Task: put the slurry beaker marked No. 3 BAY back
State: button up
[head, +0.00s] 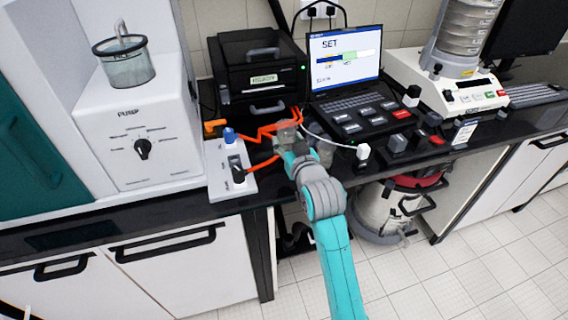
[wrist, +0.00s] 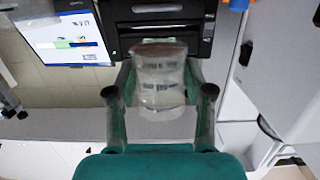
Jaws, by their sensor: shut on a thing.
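My gripper (head: 290,140) is over the black bench, in front of the black boxy device. In the wrist view my gripper (wrist: 160,88) has a finger on each side of a clear beaker (wrist: 160,68) and is shut on it. The beaker has a reddish-brown end and dark printed marks that are too blurred to read, so I cannot confirm its number. In the head view the beaker (head: 287,130) is small, see-through and partly hidden by my gripper. It looks held above the bench top. No place marked for it can be made out.
The black device (head: 250,75) stands behind my gripper, with orange cables (head: 262,132) near it. A white switch panel (head: 231,168) is at left, and a laptop (head: 345,65) at right. A pump housing (head: 140,125) carries a glass vessel (head: 127,66). A sieve shaker (head: 450,85) stands farther right.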

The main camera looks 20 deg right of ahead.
jog(key=shift+f, duration=4.75)
jog(key=shift+f, duration=0.1)
jog(key=o, duration=1.2)
jog(key=s, duration=0.4)
jog(key=s+r, duration=0.1)
jog(key=s, duration=0.3)
jog(key=s+r, duration=0.1)
jog(key=s, duration=0.3)
